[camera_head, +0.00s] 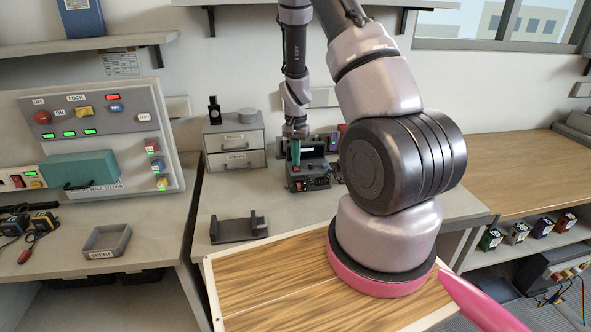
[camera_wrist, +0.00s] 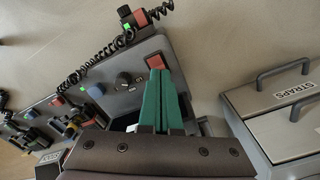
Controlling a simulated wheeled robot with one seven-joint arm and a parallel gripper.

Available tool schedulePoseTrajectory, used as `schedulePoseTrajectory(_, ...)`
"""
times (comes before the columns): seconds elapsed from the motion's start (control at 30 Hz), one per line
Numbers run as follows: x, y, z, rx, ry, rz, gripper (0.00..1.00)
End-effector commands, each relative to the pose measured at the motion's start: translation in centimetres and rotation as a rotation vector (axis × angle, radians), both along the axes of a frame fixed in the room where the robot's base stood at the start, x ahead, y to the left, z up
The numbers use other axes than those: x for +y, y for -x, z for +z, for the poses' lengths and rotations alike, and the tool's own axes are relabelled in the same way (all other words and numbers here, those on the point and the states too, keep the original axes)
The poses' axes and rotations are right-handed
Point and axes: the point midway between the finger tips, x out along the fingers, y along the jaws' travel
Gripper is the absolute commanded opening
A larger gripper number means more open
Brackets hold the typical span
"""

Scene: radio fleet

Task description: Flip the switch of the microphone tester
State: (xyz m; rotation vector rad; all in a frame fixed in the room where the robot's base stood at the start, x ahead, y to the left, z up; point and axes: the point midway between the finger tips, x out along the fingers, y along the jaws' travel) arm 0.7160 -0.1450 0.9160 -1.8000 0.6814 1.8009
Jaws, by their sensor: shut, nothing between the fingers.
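A dark box (camera_head: 318,181) with a red switch and small controls, which looks like the microphone tester, stands on the middle counter. In the wrist view its grey panel (camera_wrist: 127,100) carries a red switch (camera_wrist: 155,62), a black knob (camera_wrist: 123,79) and a blue button (camera_wrist: 96,91). My gripper (camera_head: 295,153) has green fingers and points down over the box. In the wrist view its fingers (camera_wrist: 160,76) are shut together and empty. Their tips are right by the red switch and partly cover it; I cannot tell whether they touch it, or which way the switch is set.
A grey drawer unit (camera_head: 236,140) labelled STRAPS stands close left of the box. Coiled cords (camera_wrist: 92,62) run beside the panel. A dark holder (camera_head: 238,230) lies in front of the drawers. A control panel (camera_head: 100,115) and an open tray (camera_head: 107,240) are at left.

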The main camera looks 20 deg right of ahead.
Motion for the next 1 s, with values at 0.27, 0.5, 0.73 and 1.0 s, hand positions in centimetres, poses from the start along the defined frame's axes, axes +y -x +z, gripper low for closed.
schedulePoseTrajectory(0.27, 0.0, 0.0, -0.5, 0.0, 0.0, 0.0, 0.0)
schedulePoseTrajectory(0.5, 0.0, -0.1, 0.4, -0.002, 0.001, 0.001, 0.0)
schedulePoseTrajectory(0.73, 0.0, -0.1, 2.3, -0.003, 0.0, 0.0, 0.0)
schedulePoseTrajectory(1.0, 0.0, 0.0, 4.4, -0.001, 0.0, 0.0, 0.0)
